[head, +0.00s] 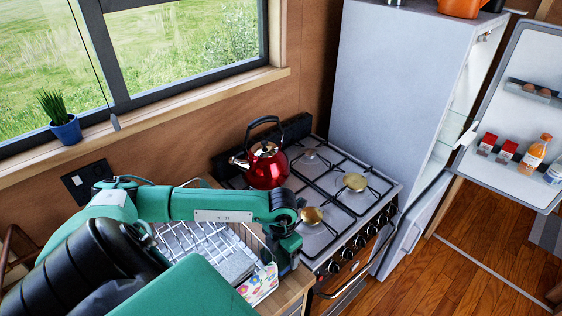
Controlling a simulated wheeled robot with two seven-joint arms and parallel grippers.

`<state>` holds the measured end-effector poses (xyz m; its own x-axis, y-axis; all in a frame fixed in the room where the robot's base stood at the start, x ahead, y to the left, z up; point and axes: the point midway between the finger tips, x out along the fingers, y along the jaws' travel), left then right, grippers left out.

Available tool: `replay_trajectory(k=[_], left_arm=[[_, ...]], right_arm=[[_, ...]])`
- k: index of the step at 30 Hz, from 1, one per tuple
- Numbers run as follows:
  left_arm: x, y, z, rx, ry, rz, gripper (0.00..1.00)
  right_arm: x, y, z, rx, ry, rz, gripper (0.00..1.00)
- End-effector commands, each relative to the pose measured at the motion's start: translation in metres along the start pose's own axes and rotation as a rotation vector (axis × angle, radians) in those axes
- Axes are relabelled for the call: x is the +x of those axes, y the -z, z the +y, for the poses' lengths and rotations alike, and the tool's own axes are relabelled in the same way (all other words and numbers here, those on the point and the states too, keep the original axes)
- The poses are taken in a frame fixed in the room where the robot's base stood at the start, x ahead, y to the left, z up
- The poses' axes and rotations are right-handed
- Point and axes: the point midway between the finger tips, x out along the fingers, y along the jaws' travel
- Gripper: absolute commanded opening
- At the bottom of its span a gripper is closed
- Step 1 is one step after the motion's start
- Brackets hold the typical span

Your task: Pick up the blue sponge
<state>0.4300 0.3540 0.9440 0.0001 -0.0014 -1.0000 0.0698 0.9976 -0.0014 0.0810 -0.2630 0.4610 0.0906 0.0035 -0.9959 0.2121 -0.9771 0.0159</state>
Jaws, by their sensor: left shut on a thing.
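My left arm reaches in from the left over a wire dish rack (188,236) on the counter. My left gripper (284,266) points down at the rack's right end, near the stove's front left corner. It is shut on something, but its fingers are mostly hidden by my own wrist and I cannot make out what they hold. I cannot pick out a blue sponge anywhere in the view. My right gripper is not in view.
A red kettle (266,165) stands on the gas stove (329,201) just beyond my wrist. A flower-patterned item (262,285) is beside the gripper. The fridge (394,90) stands open at right. A potted plant (66,128) is on the windowsill. Wooden floor is clear at lower right.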

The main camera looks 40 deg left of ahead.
Motion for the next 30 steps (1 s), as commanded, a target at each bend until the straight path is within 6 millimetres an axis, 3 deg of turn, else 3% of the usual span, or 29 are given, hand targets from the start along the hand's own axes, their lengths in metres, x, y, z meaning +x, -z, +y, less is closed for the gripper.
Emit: replay_trajectory(k=[8, 24, 30], left_arm=[[-0.042, -0.001, 0.001, 0.002, -0.003, -0.004, 0.6], [-0.149, -0.001, 0.0, 0.001, -0.001, -0.005, 0.6], [-0.175, -0.001, 0.0, 0.001, -0.001, -0.003, 0.6]], right_arm=[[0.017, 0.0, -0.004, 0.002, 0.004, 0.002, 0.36], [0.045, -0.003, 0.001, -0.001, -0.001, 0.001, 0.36], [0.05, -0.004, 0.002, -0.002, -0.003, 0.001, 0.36]])
